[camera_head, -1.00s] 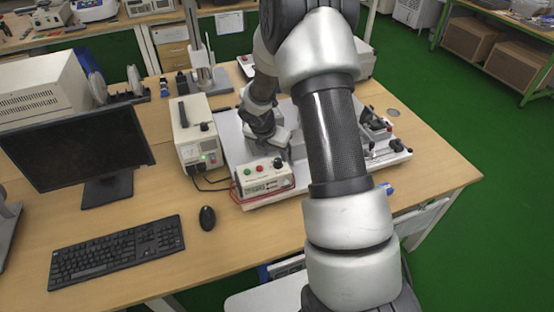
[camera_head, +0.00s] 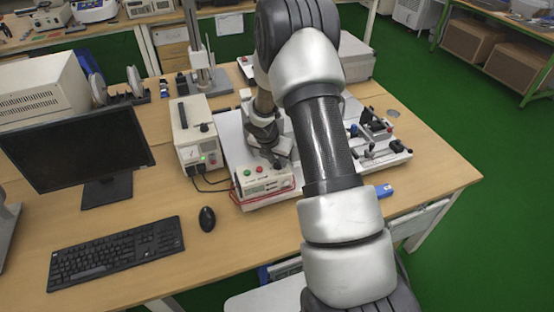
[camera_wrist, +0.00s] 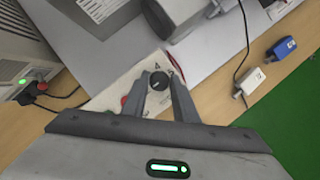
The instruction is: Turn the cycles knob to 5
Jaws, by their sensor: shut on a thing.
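The control box (camera_head: 262,180) stands at the front of the grey test board, with red and green buttons and a small display on its front. Its black cycles knob (camera_wrist: 158,82) has a light pointer line and shows between my fingers in the wrist view. A printed 4 is readable just beyond the knob; other marks are partly covered by the fingers. My gripper (camera_wrist: 158,87) is shut on the knob, one finger on each side. In the head view my gripper (camera_head: 279,153) is over the box's far right part and hides most of the knob.
A power supply (camera_head: 197,143) with a green light stands left of the box, with cables between them. A keyboard (camera_head: 117,253), mouse (camera_head: 207,218) and monitor (camera_head: 75,150) are further left. A blue connector (camera_wrist: 284,47) and a white plug (camera_wrist: 251,80) lie on the table to the right.

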